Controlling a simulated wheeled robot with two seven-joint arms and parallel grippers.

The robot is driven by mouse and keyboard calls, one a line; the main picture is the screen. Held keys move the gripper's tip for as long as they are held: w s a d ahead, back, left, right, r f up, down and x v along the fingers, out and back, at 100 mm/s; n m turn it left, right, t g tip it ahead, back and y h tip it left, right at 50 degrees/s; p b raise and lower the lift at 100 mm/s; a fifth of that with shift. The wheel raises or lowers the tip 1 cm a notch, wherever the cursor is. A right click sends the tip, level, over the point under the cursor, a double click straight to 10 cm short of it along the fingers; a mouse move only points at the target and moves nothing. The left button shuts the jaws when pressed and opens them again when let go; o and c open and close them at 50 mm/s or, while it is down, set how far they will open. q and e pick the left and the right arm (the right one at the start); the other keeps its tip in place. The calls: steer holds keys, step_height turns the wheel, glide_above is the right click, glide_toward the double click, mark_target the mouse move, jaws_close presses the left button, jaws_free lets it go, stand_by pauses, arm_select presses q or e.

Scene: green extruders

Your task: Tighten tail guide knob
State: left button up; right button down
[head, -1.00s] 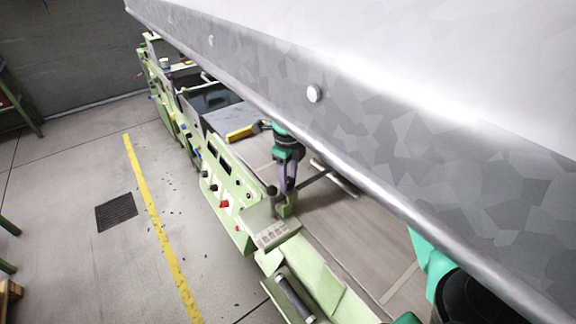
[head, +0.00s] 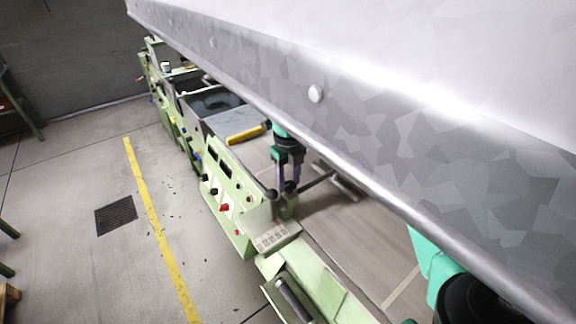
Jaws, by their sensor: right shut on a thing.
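My right gripper (head: 288,178) points down near the middle of the head view, under the edge of the galvanized hood. Its fingers are shut on a small dark knob (head: 290,188) on top of a green guide block (head: 287,206). The knob is mostly hidden between the fingers. A dark ball-ended handle (head: 271,194) stands just left of the fingers, and a dark rod runs off to the right. My left gripper is not in view.
The large galvanized hood (head: 400,160) covers the upper right and hides much behind it. The green machine body (head: 228,195) has red and black controls. A yellow-handled tool (head: 243,134) lies behind the gripper. The floor at left is open, with a drain grate (head: 116,215).

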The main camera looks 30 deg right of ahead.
steer(key=shift+a+r, duration=0.2)
steer(key=shift+a, duration=0.35)
steer(key=shift+c, duration=1.8)
jaws_free()
steer(key=shift+r+b, duration=0.3)
steer(key=shift+r, duration=0.1)
steer(key=r, duration=0.2)
steer(key=r+b, duration=0.1)
steer(key=r, duration=0.4)
steer(key=shift+s+a+b, duration=0.2)
steer(key=shift+a+b, duration=0.1)
steer(key=shift+b, duration=0.1)
steer(key=shift+d, duration=0.15)
